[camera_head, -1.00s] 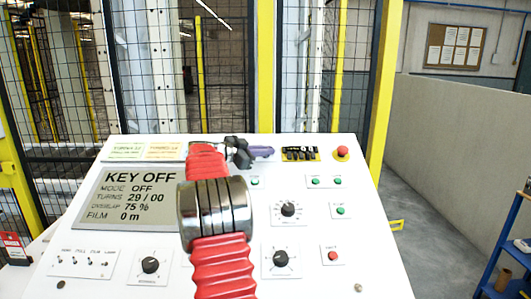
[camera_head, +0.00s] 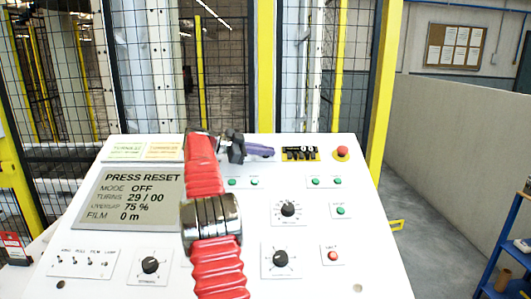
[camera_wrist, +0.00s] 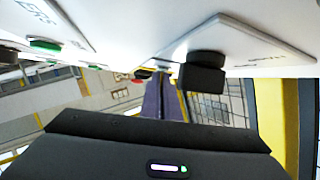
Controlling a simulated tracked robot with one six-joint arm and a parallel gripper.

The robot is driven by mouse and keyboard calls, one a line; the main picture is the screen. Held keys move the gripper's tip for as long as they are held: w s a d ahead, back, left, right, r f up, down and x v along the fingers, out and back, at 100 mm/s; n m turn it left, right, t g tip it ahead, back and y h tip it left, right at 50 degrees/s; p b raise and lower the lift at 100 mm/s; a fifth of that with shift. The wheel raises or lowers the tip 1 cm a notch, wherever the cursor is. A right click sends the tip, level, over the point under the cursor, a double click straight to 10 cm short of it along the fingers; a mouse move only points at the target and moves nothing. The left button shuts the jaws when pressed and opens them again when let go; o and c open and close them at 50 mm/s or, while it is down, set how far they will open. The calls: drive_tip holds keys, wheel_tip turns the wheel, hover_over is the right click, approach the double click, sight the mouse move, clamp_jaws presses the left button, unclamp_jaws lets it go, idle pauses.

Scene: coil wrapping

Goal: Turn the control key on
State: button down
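My gripper (camera_head: 268,151), dark with purple fingers, lies low over the upper middle of the white control panel and points right. In the wrist view its purple fingers (camera_wrist: 162,98) lie close together, with only a thin dark line between them. A black block (camera_wrist: 203,72), which may be the control key, stands on a labelled white plate just right of the fingers. I cannot tell whether they touch. No key shows clearly in the head view, where my arm covers part of the panel.
Right of my gripper are a black row on a yellow plate (camera_head: 315,154) and a red stop button (camera_head: 342,151). Green buttons (camera_head: 316,182) and black dials (camera_head: 288,209) lie below. A mesh fence with yellow posts (camera_head: 384,90) stands behind the panel.

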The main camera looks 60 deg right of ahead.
drive_tip(key=c, duration=2.5)
unclamp_jaws()
drive_tip(key=shift+s+f, duration=0.1)
drive_tip(key=shift+s, duration=0.2)
drive_tip(key=shift+o, duration=0.9)
drive_tip(key=o, duration=0.3)
drive_tip(key=shift+w, duration=0.1)
drive_tip(key=v, duration=1.3)
drive_tip(key=shift+w+a+r, duration=0.2)
drive_tip(key=shift+w, duration=0.05)
